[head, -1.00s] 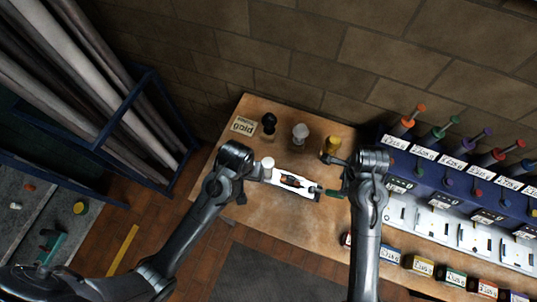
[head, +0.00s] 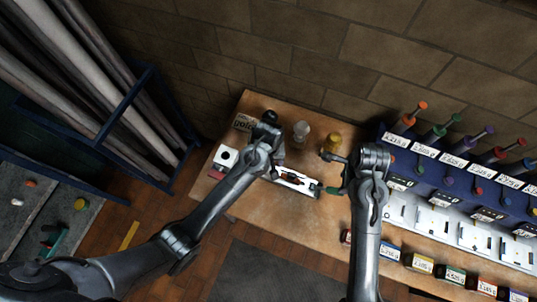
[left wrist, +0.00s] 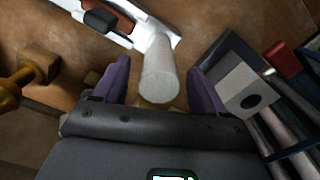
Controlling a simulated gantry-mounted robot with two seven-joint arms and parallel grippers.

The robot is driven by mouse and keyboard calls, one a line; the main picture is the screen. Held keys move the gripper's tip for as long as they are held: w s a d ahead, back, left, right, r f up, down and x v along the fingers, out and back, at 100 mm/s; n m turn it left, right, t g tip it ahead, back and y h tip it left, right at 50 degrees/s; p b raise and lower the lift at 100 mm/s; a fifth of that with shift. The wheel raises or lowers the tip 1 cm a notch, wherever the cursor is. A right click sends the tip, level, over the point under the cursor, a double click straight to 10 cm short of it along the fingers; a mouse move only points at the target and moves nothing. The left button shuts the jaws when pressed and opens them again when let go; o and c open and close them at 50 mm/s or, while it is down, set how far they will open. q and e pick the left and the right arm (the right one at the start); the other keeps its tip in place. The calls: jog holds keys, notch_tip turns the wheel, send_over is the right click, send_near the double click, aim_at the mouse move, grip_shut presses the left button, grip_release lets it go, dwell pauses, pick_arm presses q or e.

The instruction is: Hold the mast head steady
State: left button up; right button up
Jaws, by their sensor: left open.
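A pale cylinder (left wrist: 158,75), perhaps the mast head, stands at one end of a white plate in the left wrist view. The white plate (head: 300,181) lies on the wooden bench with a dark and red piece (head: 292,178) on it. My left gripper (left wrist: 155,85) is open, with its purple fingers on either side of the cylinder; contact cannot be told. In the head view, my left gripper (head: 272,170) hides the cylinder. My right gripper (head: 335,172) is at the plate's right end, by a green-handled piece (head: 332,190); its jaws are unclear.
Black, white (head: 301,130) and yellow (head: 333,143) knobbed pieces stand along the bench's back. A white block with a black hole (head: 226,156) and a red block (head: 217,174) sit at left. A rack of coloured drivers (head: 450,165) stands at right. Bare bench (head: 270,212) shows in front.

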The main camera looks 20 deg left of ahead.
pick_arm(q)
jog(key=shift+f, duration=2.3)
